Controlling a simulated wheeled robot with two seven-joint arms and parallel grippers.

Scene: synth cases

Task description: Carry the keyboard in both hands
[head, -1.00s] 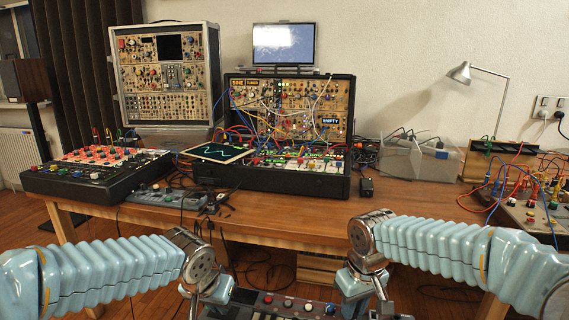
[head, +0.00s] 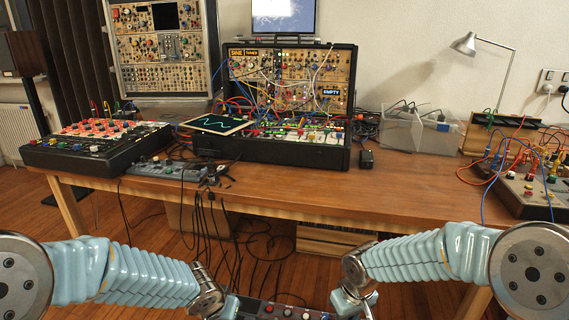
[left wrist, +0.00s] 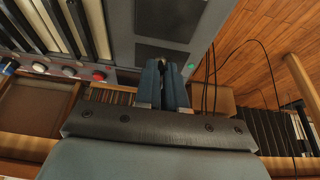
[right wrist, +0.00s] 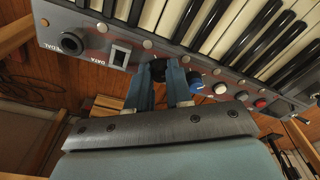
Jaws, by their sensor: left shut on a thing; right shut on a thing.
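The keyboard (head: 287,311) shows only as a strip with knobs at the bottom edge of the head view, between my two arms. In the left wrist view its grey panel (left wrist: 150,25) and a few keys are close by, and my left gripper (left wrist: 164,75) is shut on its edge. In the right wrist view the grey control panel (right wrist: 105,45), with black and white keys behind, spans the top. My right gripper (right wrist: 165,72) is shut on its edge beside a blue knob.
A wooden table (head: 300,220) stands ahead. It carries a mixer (head: 95,150), a synth case (head: 290,110) with patch cables, a tablet (head: 217,124), a lamp (head: 488,50) and a cabled box (head: 530,185). Cables (head: 210,230) hang off its front edge.

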